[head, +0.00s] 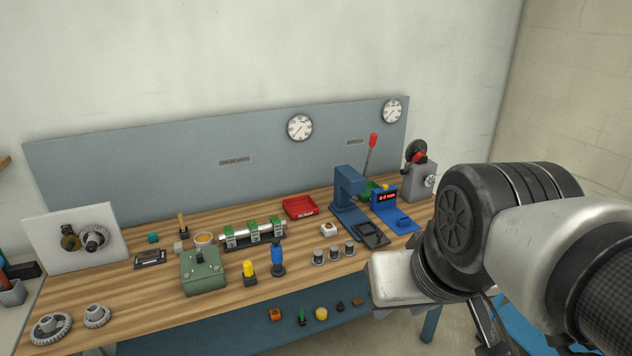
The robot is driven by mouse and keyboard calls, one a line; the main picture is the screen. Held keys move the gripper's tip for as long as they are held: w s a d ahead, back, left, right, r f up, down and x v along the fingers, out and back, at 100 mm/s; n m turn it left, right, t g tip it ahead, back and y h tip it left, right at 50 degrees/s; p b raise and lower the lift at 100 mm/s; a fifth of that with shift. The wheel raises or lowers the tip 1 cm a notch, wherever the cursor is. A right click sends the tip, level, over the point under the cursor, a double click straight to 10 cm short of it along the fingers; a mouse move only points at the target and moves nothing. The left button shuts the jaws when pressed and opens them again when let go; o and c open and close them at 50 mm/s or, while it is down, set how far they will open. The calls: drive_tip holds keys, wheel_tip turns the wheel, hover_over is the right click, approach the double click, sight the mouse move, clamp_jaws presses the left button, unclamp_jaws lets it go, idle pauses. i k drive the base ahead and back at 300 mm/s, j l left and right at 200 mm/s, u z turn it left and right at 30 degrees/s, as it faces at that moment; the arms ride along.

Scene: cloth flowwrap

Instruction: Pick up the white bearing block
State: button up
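A small white block with a brownish round centre (329,229), which looks like the white bearing block, sits on the wooden workbench (205,322). It stands right of the middle, behind several short grey cylinders and in front of the red tray. My arm fills the right foreground, to the right of the block and apart from it in the picture. Dark, thin parts that may belong to my gripper (485,325) show below the wrist at the lower right. Its fingers are not clear, and whether it is open or shut cannot be seen.
Near the block are the red tray (299,207), a blue press (348,190) with a red lever, short grey cylinders (334,254), a blue-handled tool (278,258) and a rail with green parts (253,233). A green box (202,271) stands further left.

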sight(328, 232)
drive_tip(key=i+l, duration=0.2)
drive_tip(key=i, duration=0.2)
drive_tip(key=i+l, duration=0.2)
drive_tip(key=i, duration=0.25)
drive_tip(key=i+l, duration=0.2)
drive_tip(key=i, duration=0.2)
drive_tip(key=i+l+u, duration=0.1)
drive_tip(key=i, duration=0.3)
drive_tip(key=l, duration=0.1)
